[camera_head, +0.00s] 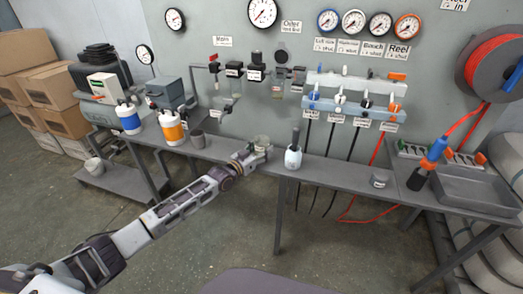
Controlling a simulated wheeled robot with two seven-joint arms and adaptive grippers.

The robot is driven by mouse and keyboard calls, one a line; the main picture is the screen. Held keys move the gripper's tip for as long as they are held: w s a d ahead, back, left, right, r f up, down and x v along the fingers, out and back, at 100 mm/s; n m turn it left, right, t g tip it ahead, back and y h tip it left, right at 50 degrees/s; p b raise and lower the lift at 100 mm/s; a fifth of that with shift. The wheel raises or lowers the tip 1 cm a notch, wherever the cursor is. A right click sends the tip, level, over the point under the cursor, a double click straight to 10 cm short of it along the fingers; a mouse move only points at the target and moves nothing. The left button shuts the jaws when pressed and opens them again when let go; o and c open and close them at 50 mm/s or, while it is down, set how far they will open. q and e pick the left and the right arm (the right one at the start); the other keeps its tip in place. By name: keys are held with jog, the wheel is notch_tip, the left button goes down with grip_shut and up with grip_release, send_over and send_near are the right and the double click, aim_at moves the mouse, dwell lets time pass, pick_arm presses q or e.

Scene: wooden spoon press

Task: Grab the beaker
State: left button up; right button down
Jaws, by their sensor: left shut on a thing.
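My left arm reaches in from the lower left to the bench. My left gripper (256,152) is shut on a small clear beaker (262,142) near the bench's front edge. The beaker looks upright, and its lower part is hidden by the gripper. I cannot tell whether it touches the bench. My right gripper is out of view.
A white cup with a dark handle in it (293,157) stands just right of the gripper. A grey cup (197,139) and an orange-and-white jug (172,128) stand to the left. The narrow grey bench (335,172) is mostly clear toward a grey jar (379,179). A grey tray (475,190) lies far right.

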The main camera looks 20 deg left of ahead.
aim_at(262, 138)
pick_arm(q)
jog(key=shift+r, duration=0.25)
jog(key=shift+c, duration=0.6)
